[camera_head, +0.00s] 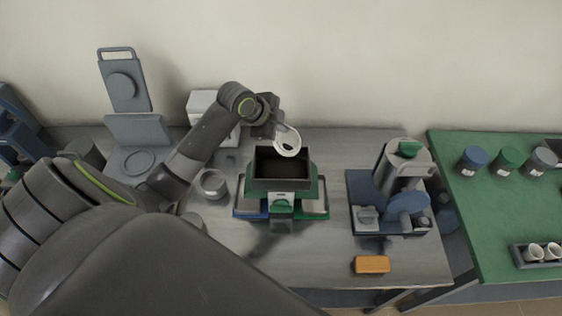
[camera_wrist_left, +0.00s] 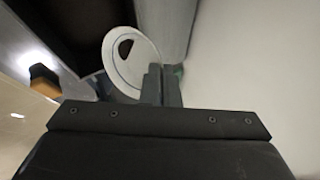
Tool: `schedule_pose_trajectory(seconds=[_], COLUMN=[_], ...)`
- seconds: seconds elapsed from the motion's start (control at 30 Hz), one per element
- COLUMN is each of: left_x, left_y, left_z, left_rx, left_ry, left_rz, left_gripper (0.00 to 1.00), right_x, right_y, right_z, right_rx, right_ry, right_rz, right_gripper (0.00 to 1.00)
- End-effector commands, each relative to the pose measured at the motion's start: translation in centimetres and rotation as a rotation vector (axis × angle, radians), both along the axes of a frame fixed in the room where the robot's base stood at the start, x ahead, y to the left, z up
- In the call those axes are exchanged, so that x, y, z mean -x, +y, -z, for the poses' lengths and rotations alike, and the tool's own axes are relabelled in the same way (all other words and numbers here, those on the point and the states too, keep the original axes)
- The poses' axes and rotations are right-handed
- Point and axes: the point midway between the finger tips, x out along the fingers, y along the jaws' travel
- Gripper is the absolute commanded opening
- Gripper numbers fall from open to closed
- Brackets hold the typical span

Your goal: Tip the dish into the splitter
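The dish (camera_head: 287,137) is white, round and shallow, with a dark patch on its inside. It is tilted steeply above the back right edge of the splitter (camera_head: 306,184), a green and grey box with a dark open top. My left gripper (camera_head: 276,127) is shut on the dish's rim. In the left wrist view the dish (camera_wrist_left: 137,77) stands beyond the closed fingers (camera_wrist_left: 161,84). I cannot tell whether the dark patch is material or shadow. The inside of the splitter is too dark to read. My right gripper is not in view.
A blue-based grinder-like machine (camera_head: 408,203) stands right of the splitter, with an orange block (camera_head: 371,264) in front. A grey cup (camera_head: 213,183) and a balance-like device (camera_head: 138,131) are on the left. A green table (camera_head: 490,210) with several lidded jars is at far right.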

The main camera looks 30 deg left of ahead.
Motion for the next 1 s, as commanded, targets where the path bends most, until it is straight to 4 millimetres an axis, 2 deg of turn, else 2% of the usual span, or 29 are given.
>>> schedule_pose_trajectory(seconds=[0.27, 0.6, 0.87, 1.0], left_x=[0.1, 1.2, 1.2, 1.5], left_y=[0.0, 0.0, 0.0, 0.1], left_z=[0.1, -0.3, -0.3, 0.0], left_rx=[-0.001, 0.0, 0.0, 0.0], left_ry=[-0.011, -0.138, -0.142, -0.169], left_rz=[-0.001, 0.001, 0.0, 0.0], left_gripper=[0.0, 0.0, 0.0, 0.0], right_x=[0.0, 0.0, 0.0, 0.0], right_y=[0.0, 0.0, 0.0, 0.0], right_z=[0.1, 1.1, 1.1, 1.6], right_rx=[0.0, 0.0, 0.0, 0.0], right_ry=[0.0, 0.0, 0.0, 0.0], right_rz=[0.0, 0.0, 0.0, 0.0], right_gripper=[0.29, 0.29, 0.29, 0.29])
